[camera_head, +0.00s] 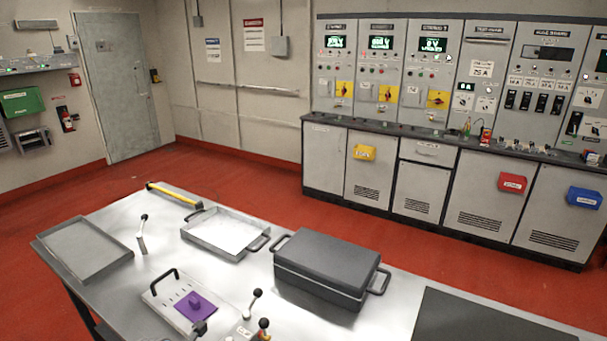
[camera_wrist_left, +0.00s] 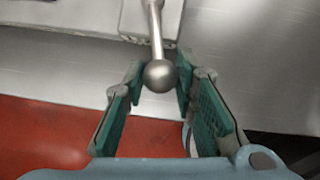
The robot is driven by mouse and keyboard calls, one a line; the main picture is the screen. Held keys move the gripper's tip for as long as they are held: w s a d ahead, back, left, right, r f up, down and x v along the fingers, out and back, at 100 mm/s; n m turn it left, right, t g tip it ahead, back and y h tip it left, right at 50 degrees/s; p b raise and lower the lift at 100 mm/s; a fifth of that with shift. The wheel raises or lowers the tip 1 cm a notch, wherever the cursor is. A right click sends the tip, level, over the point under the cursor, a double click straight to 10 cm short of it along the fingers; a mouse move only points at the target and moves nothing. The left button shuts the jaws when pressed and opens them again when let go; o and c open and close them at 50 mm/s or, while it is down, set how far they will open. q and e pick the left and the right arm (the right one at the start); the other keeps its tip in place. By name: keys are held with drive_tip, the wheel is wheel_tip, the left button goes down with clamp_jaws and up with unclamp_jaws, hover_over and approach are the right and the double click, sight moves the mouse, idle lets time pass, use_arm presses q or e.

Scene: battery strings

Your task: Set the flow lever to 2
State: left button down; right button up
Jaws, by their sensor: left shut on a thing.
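In the left wrist view a lever with a round metal ball knob (camera_wrist_left: 160,76) on a straight rod (camera_wrist_left: 156,35) rises from a pale grey base (camera_wrist_left: 135,18). My left gripper (camera_wrist_left: 160,70) is shut on the ball, one green-padded finger on each side. In the head view, a small lever (camera_head: 252,303) and a second knob (camera_head: 263,324) stand at the table's front edge, partly cut off. Another lever (camera_head: 142,232) stands farther left. I cannot tell which one my gripper holds. The lever's number marks are not readable. My right gripper is not in view.
The metal table (camera_head: 150,265) holds a shallow tray (camera_head: 85,250), a handled tray (camera_head: 222,233), a dark lidded case (camera_head: 325,265), a plate with a purple piece (camera_head: 195,305) and a black mat (camera_head: 480,318). Control cabinets (camera_head: 440,80) line the back wall. Red floor (camera_head: 230,180) lies between.

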use_arm(q)
drive_tip(key=c, duration=1.4)
unclamp_jaws()
drive_tip(key=shift+d, duration=0.1)
drive_tip(key=shift+o, duration=0.2)
wheel_tip(320, 180, up, 7)
drive_tip(key=p, duration=0.5)
drive_tip(key=shift+w+f, duration=0.1)
drive_tip(key=shift+r, duration=0.2)
drive_tip(key=shift+f, duration=0.1)
